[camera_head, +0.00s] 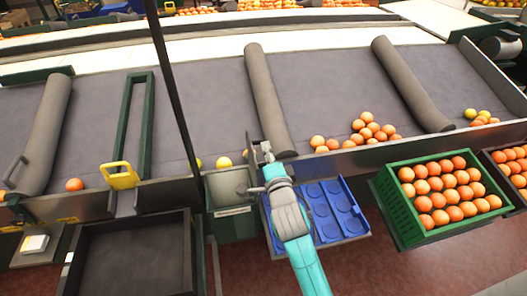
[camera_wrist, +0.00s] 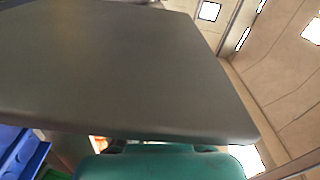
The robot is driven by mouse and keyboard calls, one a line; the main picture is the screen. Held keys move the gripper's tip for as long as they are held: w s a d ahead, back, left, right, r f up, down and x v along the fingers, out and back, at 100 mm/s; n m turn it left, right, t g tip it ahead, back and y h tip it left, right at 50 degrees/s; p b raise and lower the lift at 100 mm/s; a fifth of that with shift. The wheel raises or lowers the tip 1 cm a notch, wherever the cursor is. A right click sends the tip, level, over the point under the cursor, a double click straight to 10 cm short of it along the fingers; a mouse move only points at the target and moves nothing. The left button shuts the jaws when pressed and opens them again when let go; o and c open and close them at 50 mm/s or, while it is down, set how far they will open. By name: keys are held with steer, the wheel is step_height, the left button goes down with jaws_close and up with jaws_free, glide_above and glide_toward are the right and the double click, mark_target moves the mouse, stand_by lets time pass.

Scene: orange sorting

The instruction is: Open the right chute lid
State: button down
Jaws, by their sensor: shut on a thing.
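A grey-green chute box (camera_head: 233,226) with a small label stands at the front edge of the conveyor in the head view. Its grey lid (camera_head: 226,186) looks raised at the box's top, just left of my gripper (camera_head: 264,156). My gripper is shut at the lid's right side; my wrist and teal arm hide part of the contact. In the wrist view a large flat grey panel (camera_wrist: 130,70), apparently the lid, fills most of the picture very close up. The fingertips do not show clearly there.
A blue tray (camera_head: 352,226) with round hollows lies right of the box under my arm. A green crate (camera_head: 402,222) of oranges stands further right. An empty dark bin (camera_head: 130,255) and a yellow handle (camera_head: 119,176) are on the left. Loose oranges (camera_head: 368,130) lie on the belt.

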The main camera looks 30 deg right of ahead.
stand_by(0.4)
steer(key=c, duration=1.2)
jaws_free()
steer(key=v, duration=1.2)
